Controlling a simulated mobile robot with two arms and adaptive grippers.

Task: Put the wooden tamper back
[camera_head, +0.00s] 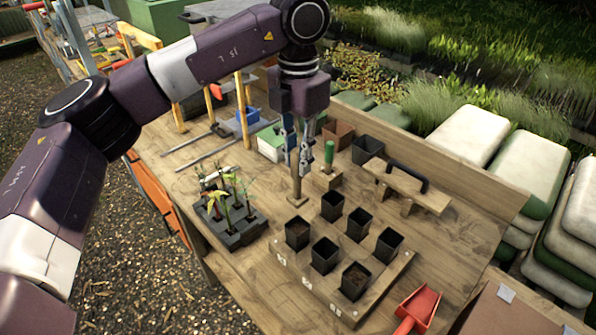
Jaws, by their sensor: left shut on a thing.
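My left gripper (299,167) points down at the middle of the bench and is shut on the wooden tamper (297,189). The tamper is upright, with its shaft below the fingers and a small flat foot at the bottom. The fingers hide its upper part. I cannot tell whether the foot touches the bench or is just above it. It is behind the pot tray and left of a green-handled tool (329,152) in a wooden block (327,180). My right gripper is not in view.
A wooden tray (283,266) holds several black pots in front. Seedlings in a dark tray (237,239) stand left. A wooden piece with a black handle (430,199) is right, with a red scoop (418,307) in front. Empty pots (367,150) stand at the back.

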